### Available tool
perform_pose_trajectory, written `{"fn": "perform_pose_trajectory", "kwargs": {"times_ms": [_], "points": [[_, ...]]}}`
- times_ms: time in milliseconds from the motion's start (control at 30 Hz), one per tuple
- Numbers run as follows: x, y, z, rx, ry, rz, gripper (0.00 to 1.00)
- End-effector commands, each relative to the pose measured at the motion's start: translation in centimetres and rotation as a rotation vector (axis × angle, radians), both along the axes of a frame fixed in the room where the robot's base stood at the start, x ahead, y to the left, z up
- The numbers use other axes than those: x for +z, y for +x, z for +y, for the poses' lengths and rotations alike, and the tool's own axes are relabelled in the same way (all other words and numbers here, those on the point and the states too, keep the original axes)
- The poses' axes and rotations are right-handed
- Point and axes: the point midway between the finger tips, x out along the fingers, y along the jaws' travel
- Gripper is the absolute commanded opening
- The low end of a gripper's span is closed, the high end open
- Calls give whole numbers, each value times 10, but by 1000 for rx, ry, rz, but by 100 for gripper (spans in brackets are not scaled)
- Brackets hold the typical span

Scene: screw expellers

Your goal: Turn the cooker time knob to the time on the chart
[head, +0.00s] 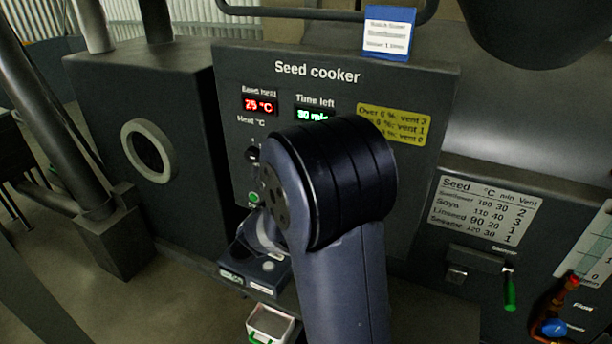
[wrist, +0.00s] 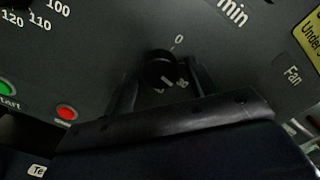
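The cooker's time knob (wrist: 160,68) is a round black knob below the "min" label in the wrist view. A 0 is printed above it, and a few small numbers beneath it are partly hidden. My gripper (wrist: 162,72) is open, with one dark finger on each side of the knob and a gap visible at both sides. In the head view my arm hides the knob and gripper. The time display (head: 314,114) seems to read 30 min, though blurred. The seed chart (head: 484,211) lists °C, minutes and vent per seed.
A blue-backed card (head: 388,34), apparently naming Sunflower, sits on top of the seed cooker panel (head: 235,72). A red heat display (head: 260,105) reads 25 °C. Green (wrist: 5,88) and red (wrist: 66,112) buttons lie left of the knob. A yellow vent label (head: 395,124) is at right.

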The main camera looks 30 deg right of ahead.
Motion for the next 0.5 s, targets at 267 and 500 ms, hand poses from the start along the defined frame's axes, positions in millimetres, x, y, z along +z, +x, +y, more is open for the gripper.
{"fn": "perform_pose_trajectory", "kwargs": {"times_ms": [267,500], "points": [[0,0,0,0,1,-1,59],[-1,-14,21,5,0,-3,59]]}}
